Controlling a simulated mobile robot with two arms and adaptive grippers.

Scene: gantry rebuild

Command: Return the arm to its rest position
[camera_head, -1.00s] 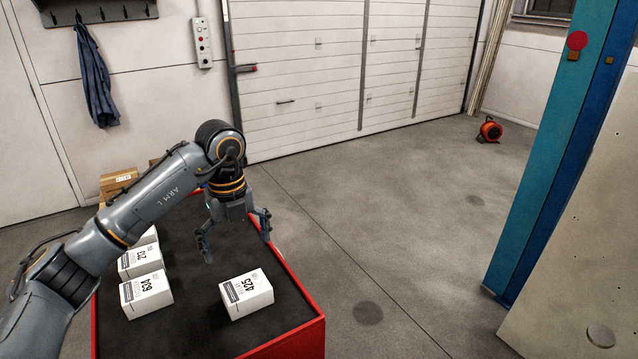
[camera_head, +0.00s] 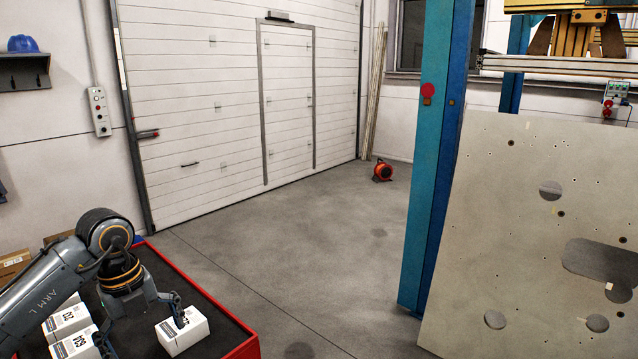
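My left arm comes in from the lower left. Its gripper (camera_head: 143,335) hangs over the black-topped, red-edged table (camera_head: 242,346) with its two fingers spread apart and nothing visible between them. One finger overlaps the left part of a white labelled box (camera_head: 190,337) in the picture; I cannot tell whether it touches. Two more white boxes, one in front (camera_head: 78,345) and one behind (camera_head: 66,318), stand left of the gripper, partly hidden by my arm. My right gripper is out of view.
Cardboard boxes (camera_head: 14,262) are at the far left. A blue column (camera_head: 437,150) and a large pale panel with holes (camera_head: 540,220) stand at the right. An orange reel (camera_head: 382,171) lies by the back wall. The middle floor is clear.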

